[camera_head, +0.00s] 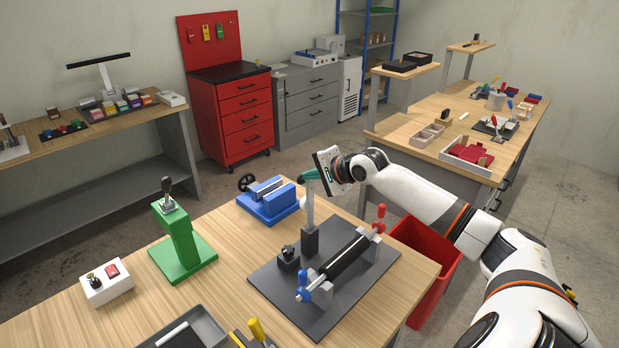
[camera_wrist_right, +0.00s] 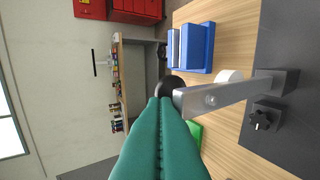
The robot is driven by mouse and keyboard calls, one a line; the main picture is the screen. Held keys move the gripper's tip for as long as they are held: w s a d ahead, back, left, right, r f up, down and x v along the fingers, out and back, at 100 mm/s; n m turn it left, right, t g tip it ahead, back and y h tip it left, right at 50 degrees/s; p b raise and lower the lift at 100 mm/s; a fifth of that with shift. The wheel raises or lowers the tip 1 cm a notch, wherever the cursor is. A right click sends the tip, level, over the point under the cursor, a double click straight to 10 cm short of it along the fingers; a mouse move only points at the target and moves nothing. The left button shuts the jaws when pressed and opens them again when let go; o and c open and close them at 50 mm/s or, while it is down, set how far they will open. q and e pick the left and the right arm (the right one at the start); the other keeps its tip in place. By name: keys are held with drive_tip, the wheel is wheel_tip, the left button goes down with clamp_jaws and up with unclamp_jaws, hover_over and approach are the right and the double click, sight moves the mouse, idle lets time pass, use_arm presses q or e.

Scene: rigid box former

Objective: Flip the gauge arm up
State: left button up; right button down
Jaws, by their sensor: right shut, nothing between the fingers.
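The gauge arm (camera_head: 309,207) is a grey bar standing about upright from a dark block on the dark base plate (camera_head: 268,282). In the right wrist view the grey bar (camera_wrist_right: 235,91) runs from its block to a black rounded end (camera_wrist_right: 168,88). My right gripper (camera_head: 304,175) is at the bar's upper end, with its green fingers shut and nothing between them. In the wrist view the fingertips (camera_wrist_right: 163,100) are close beside the bar's end; I cannot tell whether they touch. My left gripper is not in view.
The plate also bears a black roller (camera_head: 347,257) with red and blue handles, and a black knob (camera_head: 288,257). A blue vise (camera_head: 268,203), a green press (camera_head: 181,245) and a white switch box (camera_head: 107,285) stand to the left. A red bin (camera_head: 428,262) is at right.

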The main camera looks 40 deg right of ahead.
sight(300, 175)
drive_tip(key=shift+w+a+r, duration=0.1)
drive_tip(key=shift+w, duration=0.2)
drive_tip(key=w+p, duration=0.2)
drive_tip(key=w, duration=0.1)
drive_tip(key=shift+a, duration=0.15)
drive_tip(key=shift+w+f, duration=0.25)
drive_tip(key=shift+f, duration=0.05)
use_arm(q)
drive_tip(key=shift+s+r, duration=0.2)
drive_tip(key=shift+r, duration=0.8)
use_arm(e)
drive_tip(key=shift+s, duration=0.1)
use_arm(q)
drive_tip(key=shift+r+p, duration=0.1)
drive_tip(key=shift+p, duration=0.25)
use_arm(e)
drive_tip(key=shift+r, duration=0.1)
